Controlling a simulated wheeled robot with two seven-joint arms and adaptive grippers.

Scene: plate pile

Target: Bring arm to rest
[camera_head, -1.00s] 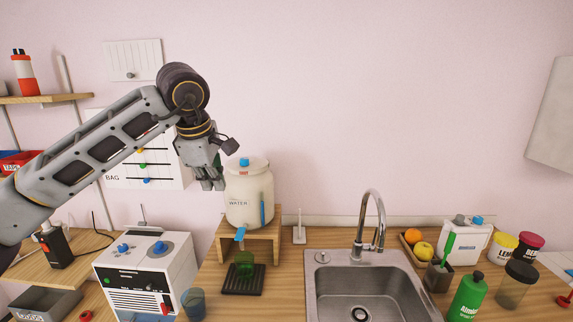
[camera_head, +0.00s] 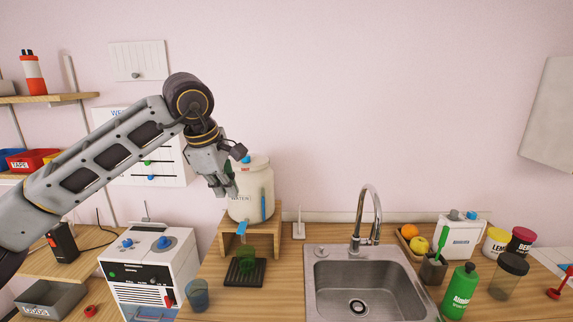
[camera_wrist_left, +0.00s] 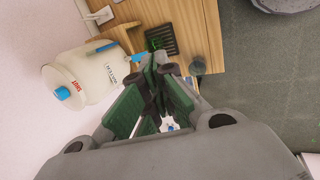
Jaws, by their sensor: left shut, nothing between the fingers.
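My left arm comes in from the left in the head view, raised above the counter and bent at the elbow. My left gripper (camera_head: 228,190) points down in front of the left part of the white water dispenser (camera_head: 252,190). It is shut and empty. In the left wrist view the fingers of the left gripper (camera_wrist_left: 158,62) come together, with the dispenser (camera_wrist_left: 90,78) to their left. The gripper hides part of the dispenser; I cannot tell whether they touch. My right gripper is not in view.
The dispenser stands on a wooden stand (camera_head: 272,215). A green cup (camera_head: 246,262) is on a dark drip tray (camera_head: 233,278), and a blue cup (camera_head: 197,295) is nearby. A white machine (camera_head: 150,270) stands lower left. The sink (camera_head: 320,285) is right of centre.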

